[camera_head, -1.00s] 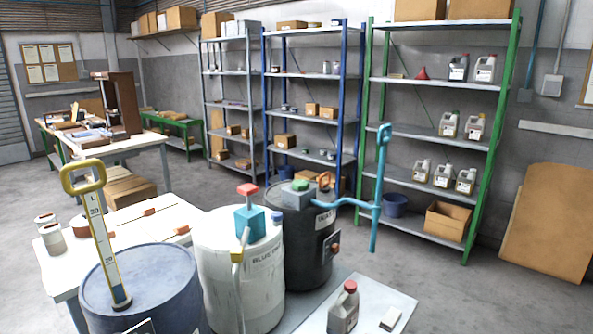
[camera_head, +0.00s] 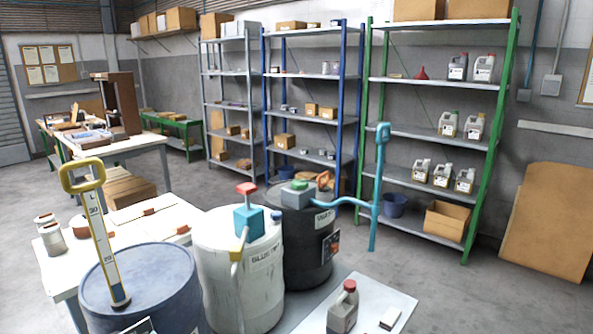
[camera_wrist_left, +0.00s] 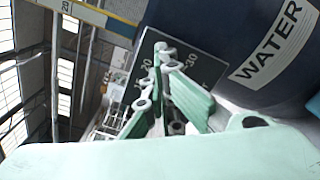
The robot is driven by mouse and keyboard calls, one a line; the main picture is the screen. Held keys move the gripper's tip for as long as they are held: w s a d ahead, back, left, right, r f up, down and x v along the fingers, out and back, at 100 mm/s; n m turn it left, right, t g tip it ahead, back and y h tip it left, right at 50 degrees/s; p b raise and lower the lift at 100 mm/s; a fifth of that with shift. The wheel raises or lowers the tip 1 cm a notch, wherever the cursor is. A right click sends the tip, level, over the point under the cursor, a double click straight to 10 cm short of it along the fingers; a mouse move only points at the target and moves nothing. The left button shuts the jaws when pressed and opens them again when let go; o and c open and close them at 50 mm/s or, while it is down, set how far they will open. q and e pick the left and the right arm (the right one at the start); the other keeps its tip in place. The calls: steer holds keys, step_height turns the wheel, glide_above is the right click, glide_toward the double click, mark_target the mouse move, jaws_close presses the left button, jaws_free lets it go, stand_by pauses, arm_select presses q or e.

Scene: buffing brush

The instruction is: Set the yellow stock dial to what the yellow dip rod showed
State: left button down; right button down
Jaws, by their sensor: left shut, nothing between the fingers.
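The yellow dip rod (camera_head: 104,245), with a loop handle and a numbered scale, stands tilted on the blue drum (camera_head: 165,278) at the front left. My left gripper (camera_wrist_left: 168,58) is shut and empty in front of this plate. Its mint-green fingers cover part of the scale, and I cannot make out a pointer. Neither gripper shows in the head view.
A white drum (camera_head: 265,295) and a black drum (camera_head: 295,235) stand right of the blue one, with pumps on top. A blue crank-shaped pipe (camera_head: 375,190) sticks out to the right. A grey jug (camera_head: 342,310) stands on a low pale surface. Shelves line the back.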

arm_select(q)
steer(key=shift+a+r, duration=0.2)
steer(key=shift+a, duration=0.2)
steer(key=shift+f, duration=0.15)
stand_by(0.4)
